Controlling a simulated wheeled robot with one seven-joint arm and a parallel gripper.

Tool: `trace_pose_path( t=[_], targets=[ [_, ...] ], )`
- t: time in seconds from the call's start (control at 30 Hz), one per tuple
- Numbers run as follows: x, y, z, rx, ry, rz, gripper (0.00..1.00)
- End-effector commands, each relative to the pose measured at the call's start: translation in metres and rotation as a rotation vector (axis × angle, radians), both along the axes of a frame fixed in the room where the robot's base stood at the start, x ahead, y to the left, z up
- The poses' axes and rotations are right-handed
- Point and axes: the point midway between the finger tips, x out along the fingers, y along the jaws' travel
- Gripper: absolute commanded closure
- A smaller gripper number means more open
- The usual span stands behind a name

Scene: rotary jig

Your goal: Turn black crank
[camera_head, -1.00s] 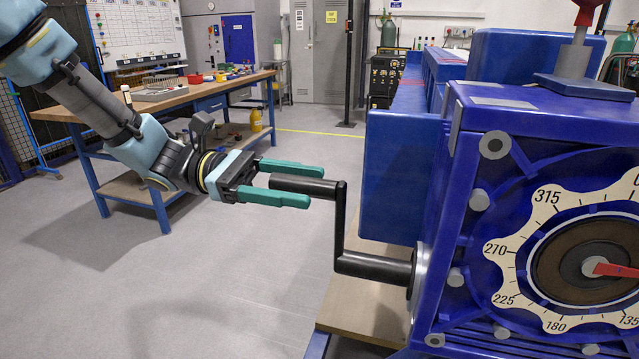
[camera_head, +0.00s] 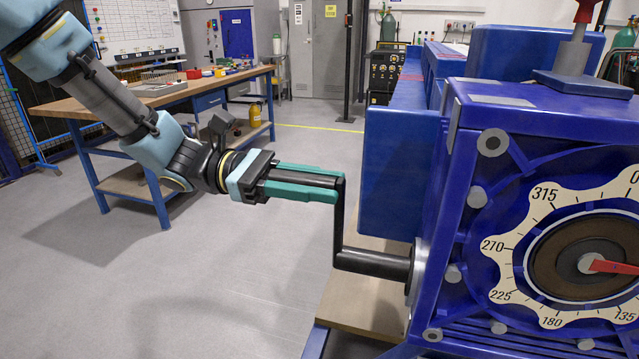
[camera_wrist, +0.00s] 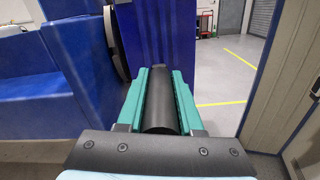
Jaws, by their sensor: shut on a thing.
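The black crank (camera_head: 340,226) sticks out from the left side of the blue jig (camera_head: 466,200), with its arm upright and its handle at the top pointing left. My gripper (camera_head: 304,184) has its green fingers shut on the crank's handle, one on each side. In the wrist view the black handle (camera_wrist: 161,104) lies lengthwise between the two green fingers. The jig's white dial (camera_head: 510,243) faces the camera, and its red pointer (camera_head: 612,267) points right, between the 0 and 135 marks. The dial's right part is cut off by the frame edge.
A workbench (camera_head: 160,100) with small items stands at the back left. A red-handled lever (camera_head: 578,40) stands on top of the jig. A wooden board (camera_head: 362,303) lies below the crank. The grey floor (camera_head: 230,270) left of the crank is clear.

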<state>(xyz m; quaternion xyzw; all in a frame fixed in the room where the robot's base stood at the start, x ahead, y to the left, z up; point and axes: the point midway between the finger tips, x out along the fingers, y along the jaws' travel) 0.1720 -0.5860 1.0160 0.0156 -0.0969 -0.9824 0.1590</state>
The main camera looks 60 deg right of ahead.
Motion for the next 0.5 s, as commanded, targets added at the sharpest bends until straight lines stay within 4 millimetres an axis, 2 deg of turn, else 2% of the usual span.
trace_pose_path(
  t=[0.03,0.2,0.5],
  targets=[
    [0.0,0.0002,-0.0001,0.0,0.0,0.0,0.84],
    [0.0,0.0003,-0.0002,0.0,0.0,-0.001,1.0],
    [0.0001,0.0003,-0.0002,0.001,0.0,-0.001,1.0]
  ],
)
